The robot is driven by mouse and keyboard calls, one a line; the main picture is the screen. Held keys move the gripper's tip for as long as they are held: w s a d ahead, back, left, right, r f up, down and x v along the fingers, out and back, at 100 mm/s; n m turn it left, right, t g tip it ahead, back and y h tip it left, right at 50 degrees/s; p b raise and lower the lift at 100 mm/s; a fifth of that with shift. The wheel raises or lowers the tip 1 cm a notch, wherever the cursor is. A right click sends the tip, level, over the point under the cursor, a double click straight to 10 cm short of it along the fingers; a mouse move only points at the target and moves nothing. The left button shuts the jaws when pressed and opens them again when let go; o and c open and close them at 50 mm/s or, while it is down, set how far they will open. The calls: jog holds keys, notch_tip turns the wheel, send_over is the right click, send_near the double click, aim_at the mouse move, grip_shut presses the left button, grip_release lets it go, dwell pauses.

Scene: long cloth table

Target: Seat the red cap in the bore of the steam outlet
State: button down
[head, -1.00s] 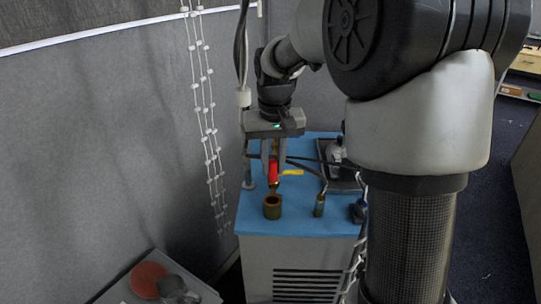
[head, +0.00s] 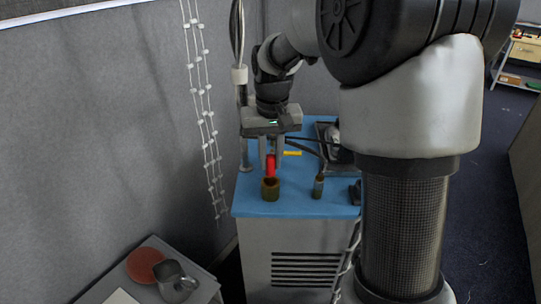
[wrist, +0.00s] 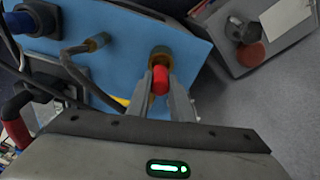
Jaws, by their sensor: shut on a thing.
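The red cap (head: 271,166) is upright between the fingers of my gripper (head: 270,162), which is shut on it. The steam outlet (head: 270,190) is a short brass-brown open cylinder near the front left of the blue machine top. The cap's lower end is right at the outlet's back rim in the head view; I cannot tell whether it touches or has entered the bore. In the wrist view the red cap (wrist: 160,80) covers the near part of the steam outlet (wrist: 160,54), and the fingers flank it.
On the blue machine top (head: 300,208) stand a small grey-brown fitting (head: 318,187) right of the outlet and a dark tray with cables (head: 330,145) behind it. A yellow piece (head: 292,154) lies behind the cap. A side table with a metal mug (head: 173,280) stands lower left.

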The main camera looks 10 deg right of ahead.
aim_at(271, 171)
jog(key=shift+f, duration=0.6)
jog(key=shift+f+b, duration=1.15)
jog(key=shift+f, duration=0.35)
dwell(1.1)
jog(key=c, duration=1.5)
grip_release()
jog(key=r, duration=0.5)
jog(key=s+r, duration=0.1)
jog(key=r, duration=0.5)
jog(key=s+r+p, duration=0.1)
jog(key=r, duration=0.5)
jog(key=shift+a+r, duration=0.1)
jog(key=shift+r, duration=0.1)
